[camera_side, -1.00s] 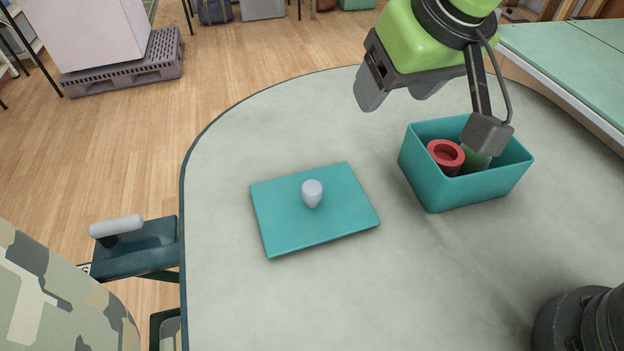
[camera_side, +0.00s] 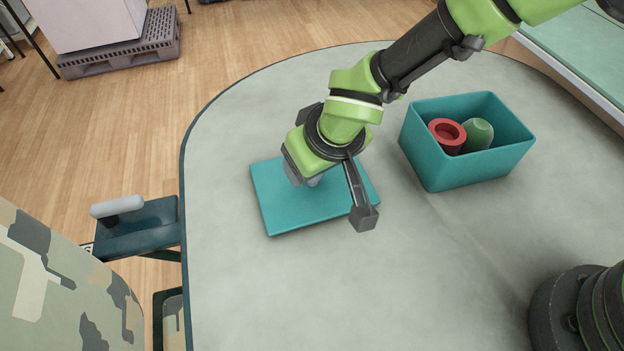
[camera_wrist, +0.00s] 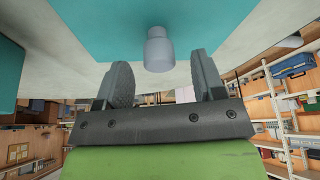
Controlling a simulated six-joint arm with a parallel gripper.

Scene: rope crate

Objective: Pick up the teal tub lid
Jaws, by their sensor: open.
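The teal tub lid (camera_side: 280,212) lies flat on the table, left of the teal tub. Its pale grey knob (camera_wrist: 158,50) shows in the wrist view between the two fingers, with a gap on both sides. My gripper (camera_wrist: 163,75) is open and points at the knob. In the side view my gripper (camera_side: 303,178) is over the middle of the lid and hides most of the knob. I cannot tell there how far down the fingers reach beside it.
The teal tub (camera_side: 436,165) stands right of the lid, uncovered. It holds a red ring-shaped piece (camera_side: 447,136) and a green rounded piece (camera_side: 477,134). The grey table (camera_side: 330,290) is clear in front of the lid. A chair with an armrest (camera_side: 138,235) stands at the table's left edge.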

